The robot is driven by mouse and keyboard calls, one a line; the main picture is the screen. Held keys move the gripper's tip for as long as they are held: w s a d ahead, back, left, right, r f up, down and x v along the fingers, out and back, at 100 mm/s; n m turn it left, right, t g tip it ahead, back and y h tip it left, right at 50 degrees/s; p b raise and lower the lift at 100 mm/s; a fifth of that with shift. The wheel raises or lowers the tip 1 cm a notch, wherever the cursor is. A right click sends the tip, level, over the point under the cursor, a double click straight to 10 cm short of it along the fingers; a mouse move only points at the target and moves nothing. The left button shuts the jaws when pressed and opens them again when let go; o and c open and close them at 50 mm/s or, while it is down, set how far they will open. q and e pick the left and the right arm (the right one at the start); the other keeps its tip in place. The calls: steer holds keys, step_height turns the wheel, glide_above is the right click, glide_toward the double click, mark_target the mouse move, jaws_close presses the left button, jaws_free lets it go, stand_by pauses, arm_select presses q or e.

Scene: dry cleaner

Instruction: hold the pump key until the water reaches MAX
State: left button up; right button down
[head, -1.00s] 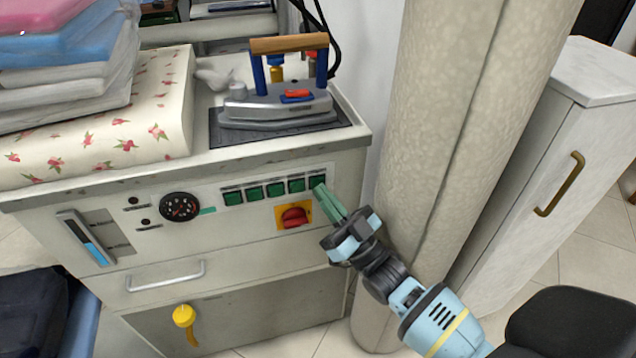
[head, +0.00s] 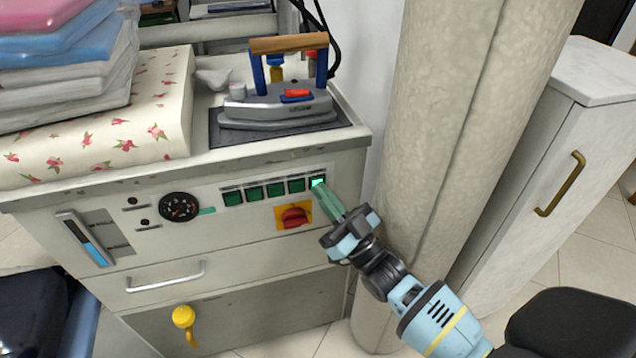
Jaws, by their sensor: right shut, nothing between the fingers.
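The control panel (head: 240,200) on the ironing unit's front has a row of green keys. The rightmost key (head: 317,183) is lit bright green. My right gripper (head: 321,191) is shut and empty, its fingertips at that key and covering its lower part. I cannot tell whether they touch it. The water gauge (head: 87,238) is a slanted window at the panel's left, with blue water (head: 95,253) in its lower part and dark marks beside it. Its labels are too small to read. My left gripper is not in view.
A red knob on a yellow plate (head: 294,216) sits just below the keys. A round dial (head: 180,207) is left of them. An iron (head: 280,105) stands on top. A beige column (head: 440,130) rises close to my right arm.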

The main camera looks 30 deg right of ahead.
steer(key=shift+s, duration=0.1)
stand_by(7.7)
steer(key=shift+s+a+p, duration=0.2)
steer(key=shift+s+p, duration=0.25)
steer(key=shift+s, duration=0.2)
